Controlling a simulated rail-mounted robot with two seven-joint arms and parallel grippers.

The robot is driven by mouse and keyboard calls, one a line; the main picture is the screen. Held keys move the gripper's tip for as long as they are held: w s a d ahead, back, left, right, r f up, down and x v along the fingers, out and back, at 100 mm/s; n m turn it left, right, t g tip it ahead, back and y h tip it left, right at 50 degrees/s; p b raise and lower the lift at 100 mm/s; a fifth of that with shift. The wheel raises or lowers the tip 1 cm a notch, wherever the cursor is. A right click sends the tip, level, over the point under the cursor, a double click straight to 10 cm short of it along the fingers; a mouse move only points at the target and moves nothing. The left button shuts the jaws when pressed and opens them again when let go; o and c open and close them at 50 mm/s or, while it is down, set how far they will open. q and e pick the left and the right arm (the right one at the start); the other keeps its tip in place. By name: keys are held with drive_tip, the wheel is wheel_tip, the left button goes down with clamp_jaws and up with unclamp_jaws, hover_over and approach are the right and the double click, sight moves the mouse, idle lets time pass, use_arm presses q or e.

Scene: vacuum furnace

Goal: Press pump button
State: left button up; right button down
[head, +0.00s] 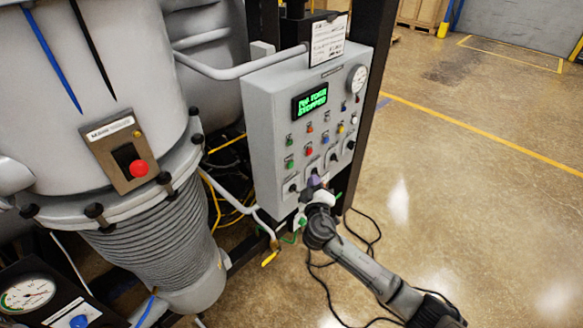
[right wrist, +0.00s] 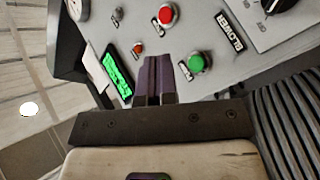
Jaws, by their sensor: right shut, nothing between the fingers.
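The grey control panel (head: 262,120) carries rows of small buttons and knobs below a green-lit display (head: 312,101) that seems to read "STOPPED". My right gripper (head: 314,181) is shut and empty at the panel's lower part. In the right wrist view its purple fingers (right wrist: 154,68) lie together, pointing at the panel between the display (right wrist: 118,74) and a green button (right wrist: 200,62). A red button (right wrist: 168,14) and a small orange-red one (right wrist: 138,48) are nearby. I cannot tell which button is the pump's, nor whether the fingertips touch the panel. My left gripper is out of view.
A large grey vessel (head: 100,60) with a ribbed bellows (head: 155,240) stands left of the panel. A bent grey handle pipe (head: 240,70) runs along the panel's left side. Black cables (head: 370,240) lie on the floor. The floor at right is open.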

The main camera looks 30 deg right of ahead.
sight(291, 165)
drive_tip(key=w+b, duration=0.1)
drive_tip(key=w, duration=0.1)
drive_tip(key=w+a+b, duration=0.1)
drive_tip(key=w, duration=0.2)
drive_tip(key=shift+w, duration=0.15)
idle(0.9)
idle(0.8)
drive_tip(key=shift+b, duration=0.3)
